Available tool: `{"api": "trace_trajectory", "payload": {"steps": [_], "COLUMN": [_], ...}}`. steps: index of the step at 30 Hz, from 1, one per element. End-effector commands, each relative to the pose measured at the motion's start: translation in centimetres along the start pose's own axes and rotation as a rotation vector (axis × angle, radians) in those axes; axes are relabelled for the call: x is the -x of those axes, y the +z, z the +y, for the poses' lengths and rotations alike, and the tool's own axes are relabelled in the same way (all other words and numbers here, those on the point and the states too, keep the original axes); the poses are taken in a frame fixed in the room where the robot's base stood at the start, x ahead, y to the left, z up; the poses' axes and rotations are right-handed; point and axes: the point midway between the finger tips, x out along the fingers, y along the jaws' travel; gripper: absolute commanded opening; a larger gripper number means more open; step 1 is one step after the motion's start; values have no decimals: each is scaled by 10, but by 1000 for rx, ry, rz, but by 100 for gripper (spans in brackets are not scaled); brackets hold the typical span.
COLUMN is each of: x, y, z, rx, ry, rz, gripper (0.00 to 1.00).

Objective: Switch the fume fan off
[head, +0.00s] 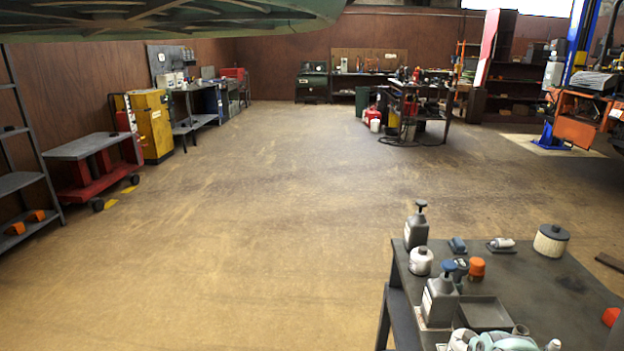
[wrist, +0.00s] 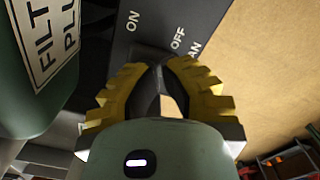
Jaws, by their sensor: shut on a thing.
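The dark fan switch panel (wrist: 205,14) shows in the wrist view, with the words ON and OFF and a partly hidden word ending in AN. My gripper (wrist: 159,66) has its yellow fingers brought together at the panel, between and just below ON and OFF. It is shut on the small dark switch handle, which the fingertips mostly hide. I cannot tell which word the handle points to. My gripper and the switch do not show in the head view.
A green rounded body (wrist: 28,95) with a white label stands close on the left in the wrist view. In the head view, a grey workbench (head: 560,290) with bottles and cans is at lower right, and the middle floor is clear. A green structure (head: 180,22) hangs overhead.

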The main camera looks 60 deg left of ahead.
Motion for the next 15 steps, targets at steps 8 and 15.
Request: {"api": "trace_trajectory", "payload": {"steps": [8,15], "x": [24,43], "y": [0,0], "z": [1,1], "rx": [-3,-2], "ry": [2,1], "rz": [2,1], "gripper": [0,0]}}
